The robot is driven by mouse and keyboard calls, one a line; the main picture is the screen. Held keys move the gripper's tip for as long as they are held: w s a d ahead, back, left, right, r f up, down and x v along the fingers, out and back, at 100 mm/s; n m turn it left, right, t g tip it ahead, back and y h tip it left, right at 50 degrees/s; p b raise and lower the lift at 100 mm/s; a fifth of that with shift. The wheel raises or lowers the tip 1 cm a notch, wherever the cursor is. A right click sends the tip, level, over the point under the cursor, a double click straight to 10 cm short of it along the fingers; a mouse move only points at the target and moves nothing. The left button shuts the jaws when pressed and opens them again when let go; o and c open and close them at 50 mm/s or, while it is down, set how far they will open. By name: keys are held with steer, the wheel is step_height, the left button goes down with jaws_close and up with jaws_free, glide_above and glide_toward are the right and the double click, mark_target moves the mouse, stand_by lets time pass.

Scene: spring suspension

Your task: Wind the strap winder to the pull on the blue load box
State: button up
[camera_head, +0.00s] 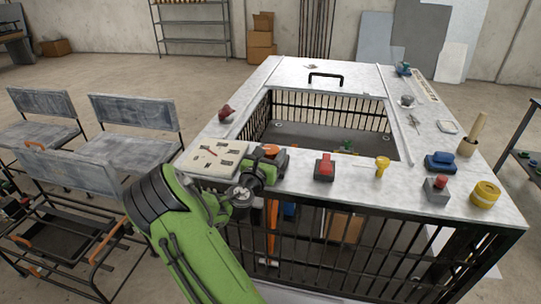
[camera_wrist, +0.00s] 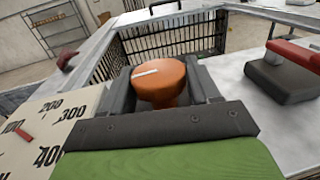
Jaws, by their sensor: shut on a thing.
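My gripper (camera_head: 270,158) is at the near left of the bench top, shut on a round orange knob, likely the strap winder. In the wrist view the knob (camera_wrist: 160,80) sits between both fingers, with a white line across its top. A pale dial plate (camera_head: 213,157) lies to its left; in the wrist view the dial (camera_wrist: 45,125) shows 200, 300 and 400 and a red pointer left of these numbers. An orange strap (camera_head: 271,228) hangs below the bench edge. A blue item (camera_head: 289,209) partly shows behind the bars; I cannot tell whether it is the load box.
A red-topped block (camera_head: 324,167) stands right of my gripper, then a yellow piece (camera_head: 382,165), a blue device (camera_head: 440,162), a red-button box (camera_head: 437,190) and a yellow roll (camera_head: 485,194). The barred opening (camera_head: 325,107) lies beyond. Grey chairs (camera_head: 135,115) stand at left.

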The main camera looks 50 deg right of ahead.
steer(key=shift+m+g+p, duration=0.4)
steer(key=shift+m+g, duration=0.2)
steer(key=shift+g, duration=0.3)
steer(key=o, duration=1)
steer(key=shift+c, duration=0.2)
steer(key=s+a+b, duration=0.2)
steer(key=a, duration=1.3)
steer(key=shift+s+a, duration=0.3)
steer(key=shift+s, duration=0.05)
